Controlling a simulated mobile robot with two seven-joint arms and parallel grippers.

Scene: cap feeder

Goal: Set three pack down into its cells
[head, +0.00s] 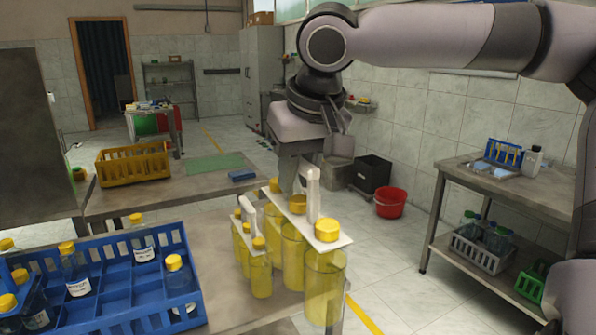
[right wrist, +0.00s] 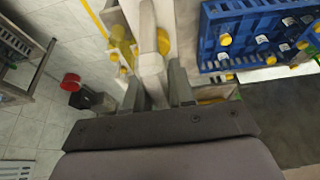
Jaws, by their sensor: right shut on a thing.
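A three pack (head: 327,239), a white strip with a handle joining three yellow-capped bottles of yellow liquid, hangs at the centre in the head view. My right gripper (head: 300,172) is shut on its white handle, which also shows between the fingers in the right wrist view (right wrist: 151,60). The bottles look upright; the gap beneath them is hard to judge. A second, smaller-looking pack (head: 260,270) stands just left of it on the table. The blue crate (head: 190,262) with cells is at lower left and holds several yellow-capped bottles. It also shows in the right wrist view (right wrist: 214,42). My left gripper is not in view.
The grey table (head: 213,236) shows between crate and packs. Behind are a yellow crate (head: 133,165), a green mat (head: 215,163) and a blue box (head: 242,175). A side table (head: 455,166) stands at right; a red bucket (head: 390,204) is on the floor.

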